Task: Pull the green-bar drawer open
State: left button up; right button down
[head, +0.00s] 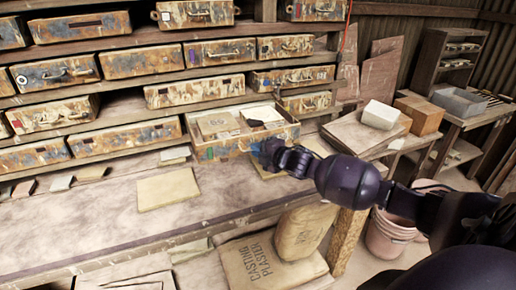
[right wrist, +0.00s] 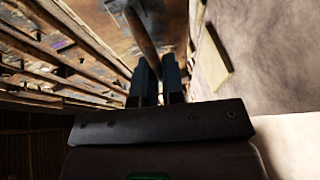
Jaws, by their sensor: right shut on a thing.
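A rust-stained drawer (head: 228,146) stands out from the shelf rack in the head view, open at the top, with pale tiles and a dark piece inside. My right gripper (head: 268,150) is at the right part of its front. In the right wrist view the two dark fingers of my right gripper (right wrist: 158,72) close around a brownish handle bar (right wrist: 143,36) against the drawer's front. My left gripper is not in view.
Several closed drawers (head: 108,137) fill the rack to the left and above. The workbench (head: 90,215) below is mostly clear, with a flat tan tile (head: 168,189) in front. A white block (head: 380,115) and a brown box (head: 420,115) stand to the right. Plaster bags (head: 265,263) lie below.

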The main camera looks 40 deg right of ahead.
jog(key=shift+s+a+f, duration=0.1)
jog(key=shift+s+f, duration=0.1)
jog(key=shift+f, duration=0.1)
jog(key=c, duration=1.4)
grip_release()
jog(key=shift+o, duration=0.8)
jog(key=shift+r, duration=0.2)
jog(key=v, duration=1)
jog(key=shift+s, duration=0.4)
jog(key=shift+r, duration=0.1)
